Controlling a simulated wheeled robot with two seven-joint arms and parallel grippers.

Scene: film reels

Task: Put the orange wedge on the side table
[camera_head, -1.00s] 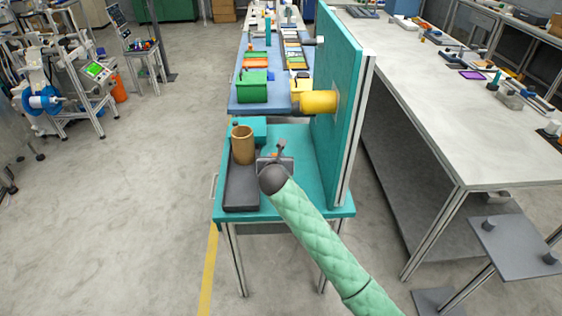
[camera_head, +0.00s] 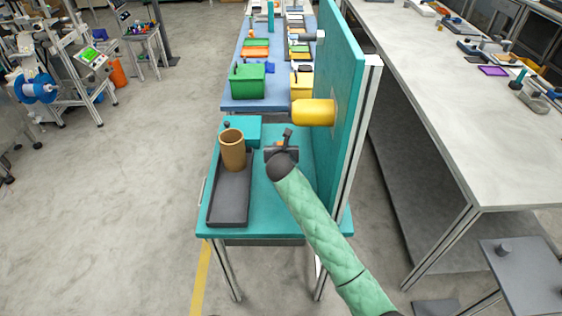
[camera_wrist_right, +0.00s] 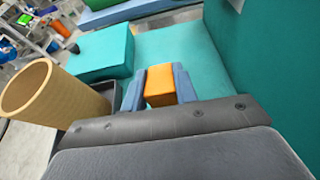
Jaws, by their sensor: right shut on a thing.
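The orange wedge (camera_wrist_right: 160,86) shows in the right wrist view between the two blue-grey fingers of my right gripper (camera_wrist_right: 159,88). The gripper is shut on it. In the head view my right gripper (camera_head: 284,141) is over the teal table (camera_head: 292,205), just right of the brown cup; only a bit of orange shows there, mostly hidden by the gripper. I cannot tell whether the wedge touches the teal surface. No label shows which table is the side table. My left gripper is not in view.
A brown cup (camera_head: 232,153) stands in a dark grey tray (camera_head: 229,207) at the teal table's left. A teal block (camera_head: 243,130) lies behind it. An upright teal panel (camera_head: 342,100) with a yellow cylinder (camera_head: 313,112) walls off the right side. A long grey table (camera_head: 470,130) stands beyond.

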